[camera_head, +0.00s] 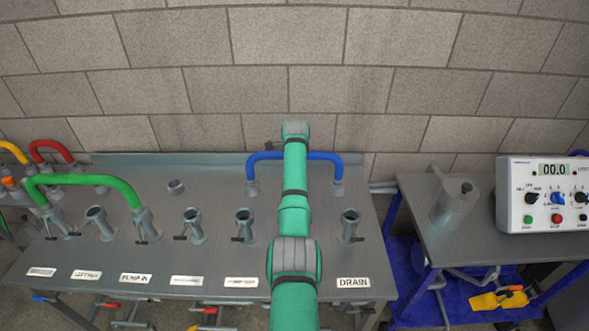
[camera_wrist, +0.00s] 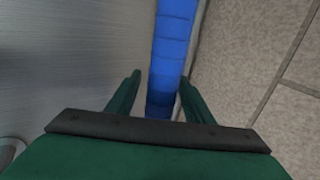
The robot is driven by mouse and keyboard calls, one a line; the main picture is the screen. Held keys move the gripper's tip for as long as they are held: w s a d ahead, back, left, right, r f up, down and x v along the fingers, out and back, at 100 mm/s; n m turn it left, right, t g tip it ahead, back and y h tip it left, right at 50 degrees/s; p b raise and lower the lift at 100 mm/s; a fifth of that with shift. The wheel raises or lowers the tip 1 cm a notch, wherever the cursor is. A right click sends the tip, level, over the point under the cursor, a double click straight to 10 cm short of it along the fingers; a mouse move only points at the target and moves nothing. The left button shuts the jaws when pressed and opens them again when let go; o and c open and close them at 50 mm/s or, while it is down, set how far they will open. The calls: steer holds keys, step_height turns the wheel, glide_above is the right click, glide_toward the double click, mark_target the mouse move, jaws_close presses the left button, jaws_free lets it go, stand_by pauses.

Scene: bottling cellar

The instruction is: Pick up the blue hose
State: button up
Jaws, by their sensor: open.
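The blue hose (camera_head: 325,156) is a bent U-shaped pipe at the back of the metal table, its two ends down at grey fittings. My green arm reaches over the table and crosses in front of the hose's middle. In the wrist view, the blue hose (camera_wrist: 170,50) runs between the two green fingers of my gripper (camera_wrist: 158,85). The fingers are apart, with a gap visible on the left side; the right finger lies close to the hose. I cannot tell whether it touches. In the head view, the fingertips are hidden by the arm.
A green hose (camera_head: 90,180) joins fittings at the left of the metal table (camera_head: 215,275). Red (camera_head: 50,147) and yellow (camera_head: 13,150) hoses are at the far left. Several upright pipe stubs with handles stand in a row. The block wall (camera_head: 290,90) is close behind. A control box (camera_head: 545,195) stands right.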

jaws_close()
steer(key=shift+r, duration=0.15)
steer(key=shift+r, duration=0.1)
steer(key=s+f+v, duration=0.1)
steer(key=v, duration=0.8)
steer(key=s+a+f+v, duration=0.1)
steer(key=s+v, duration=0.1)
steer(key=v, duration=0.7)
steer(key=shift+s+a, duration=0.2)
steer(key=shift+s, duration=0.2)
steer(key=shift+f, duration=0.1)
